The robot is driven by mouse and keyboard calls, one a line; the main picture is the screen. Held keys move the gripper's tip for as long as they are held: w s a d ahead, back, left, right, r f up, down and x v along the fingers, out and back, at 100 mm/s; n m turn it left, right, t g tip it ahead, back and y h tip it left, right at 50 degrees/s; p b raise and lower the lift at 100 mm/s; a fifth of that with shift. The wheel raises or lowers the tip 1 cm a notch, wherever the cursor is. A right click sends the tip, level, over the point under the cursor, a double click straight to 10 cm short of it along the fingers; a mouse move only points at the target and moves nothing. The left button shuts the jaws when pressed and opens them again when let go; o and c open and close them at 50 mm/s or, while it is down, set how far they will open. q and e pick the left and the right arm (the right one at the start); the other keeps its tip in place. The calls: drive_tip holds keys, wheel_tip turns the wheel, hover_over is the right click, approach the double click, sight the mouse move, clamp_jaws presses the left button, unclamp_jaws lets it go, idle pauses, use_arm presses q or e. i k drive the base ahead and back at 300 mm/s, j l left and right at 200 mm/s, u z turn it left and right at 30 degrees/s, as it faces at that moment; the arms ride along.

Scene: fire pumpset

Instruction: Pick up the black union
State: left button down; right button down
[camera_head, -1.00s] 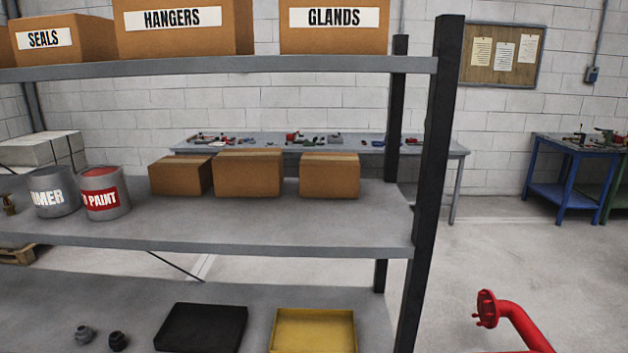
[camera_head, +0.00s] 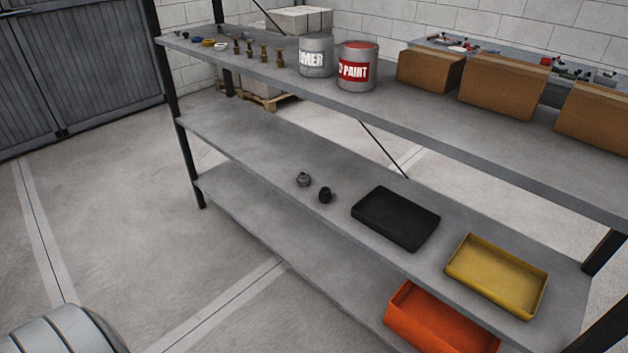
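The black union (camera_head: 325,195) is a small dark fitting on the middle shelf (camera_head: 250,150) of the rack. A similar grey union (camera_head: 303,180) stands just behind and to the left of it, apart from it. A black tray (camera_head: 396,218) lies to the right of the black union on the same shelf, with a small gap between them. Neither of my grippers shows in the head view.
A yellow tray (camera_head: 497,275) lies on the same shelf, further right. An orange bin (camera_head: 440,318) is on the lower shelf. The upper shelf holds paint cans (camera_head: 357,66), brass fittings and cardboard boxes (camera_head: 502,85). Open floor (camera_head: 110,215) lies to the left.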

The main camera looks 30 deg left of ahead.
sight(324, 194)
drive_tip(key=u, duration=0.95)
drive_tip(key=j, duration=0.15)
